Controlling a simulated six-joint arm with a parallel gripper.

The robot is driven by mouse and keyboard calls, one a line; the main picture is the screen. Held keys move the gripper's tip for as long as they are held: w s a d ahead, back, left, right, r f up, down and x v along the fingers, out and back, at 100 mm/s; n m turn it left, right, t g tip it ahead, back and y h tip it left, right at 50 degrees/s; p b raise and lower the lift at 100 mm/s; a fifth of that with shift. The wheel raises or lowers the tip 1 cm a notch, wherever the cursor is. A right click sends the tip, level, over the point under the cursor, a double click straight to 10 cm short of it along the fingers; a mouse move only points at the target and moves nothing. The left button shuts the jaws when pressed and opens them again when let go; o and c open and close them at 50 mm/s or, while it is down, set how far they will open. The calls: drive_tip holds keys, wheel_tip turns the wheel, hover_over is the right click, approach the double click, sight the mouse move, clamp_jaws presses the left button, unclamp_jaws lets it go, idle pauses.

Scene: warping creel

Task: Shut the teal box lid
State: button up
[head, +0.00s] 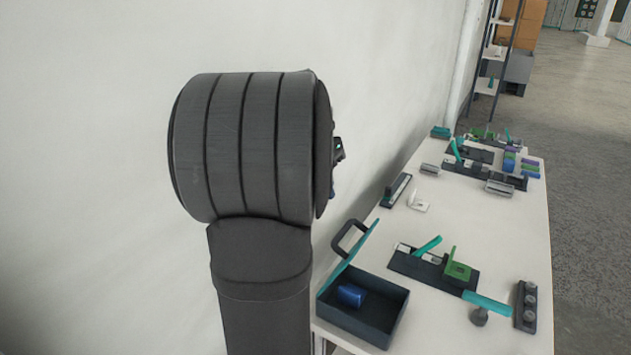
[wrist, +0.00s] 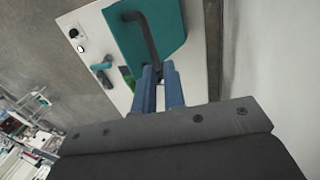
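The teal lid (head: 362,240) of the dark box (head: 385,330) stands raised and tilted in the head view, and the box is open. A dark handle (head: 343,232) is on the lid's outer side. In the wrist view the teal lid (wrist: 172,22) fills the upper middle, with its handle (wrist: 143,32) running down towards my fingertips. My gripper (wrist: 159,68) has two blue fingers with a gap between them, open and empty. The fingers overlap the handle's lower end in this view, but the head view shows the handle free. My arm mostly hides the gripper there.
A blue block (head: 351,295) lies inside the box. To its right on the white table (head: 480,225) are a dark fixture with a green part (head: 458,268), a teal-topped piece (head: 487,303) and a dark knobbed block (head: 525,306). The wall borders the table's left side.

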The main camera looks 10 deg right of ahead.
drive_tip(key=x, duration=0.8)
drive_tip(key=shift+f, duration=0.1)
clamp_jaws()
drive_tip(key=shift+d, duration=0.1)
drive_tip(key=s+d+f+t+y, duration=0.8)
drive_tip(key=s+d+f, duration=0.4)
drive_tip(key=shift+s+d+f+t, duration=0.2)
drive_tip(key=shift+s+d+t, duration=0.1)
drive_tip(key=shift+s, duration=0.1)
drive_tip(key=shift+f, duration=0.1)
idle(0.3)
